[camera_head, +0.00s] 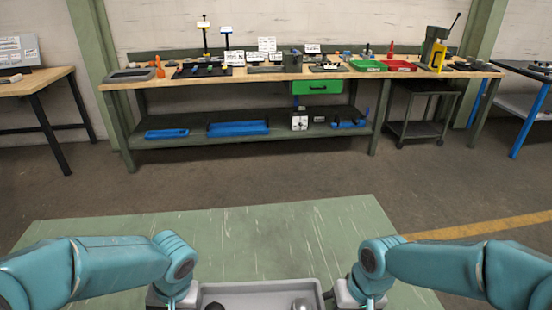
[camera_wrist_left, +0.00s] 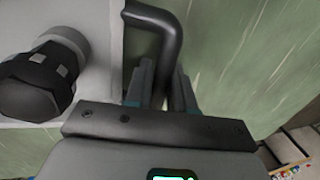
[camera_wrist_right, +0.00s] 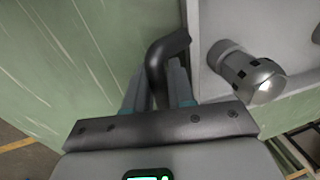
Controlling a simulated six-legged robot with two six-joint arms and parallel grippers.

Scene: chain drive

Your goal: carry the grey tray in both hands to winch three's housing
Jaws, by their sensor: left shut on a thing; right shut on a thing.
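The grey tray (camera_head: 262,287) is at the bottom middle of the head view, over the green table; I cannot tell whether it touches it. My left gripper (camera_wrist_left: 160,82) is shut on the tray's black handle (camera_wrist_left: 168,35). My right gripper (camera_wrist_right: 160,85) is shut on the other black handle (camera_wrist_right: 165,50). A black-capped cylindrical part (camera_wrist_left: 38,80) lies in the tray near the left handle. A silver cylindrical part (camera_wrist_right: 250,75) lies in it near the right handle. The tray's near side is cut off. I cannot pick out winch three's housing.
The green table (camera_head: 300,225) lies in front of me. Beyond open floor (camera_head: 230,180), a long workbench (camera_head: 215,80) carries tools, a green tray (camera_head: 368,66) and a red tray (camera_head: 400,66). A dark cart (camera_head: 415,130) stands under its right end. Another table (camera_head: 35,82) is at left.

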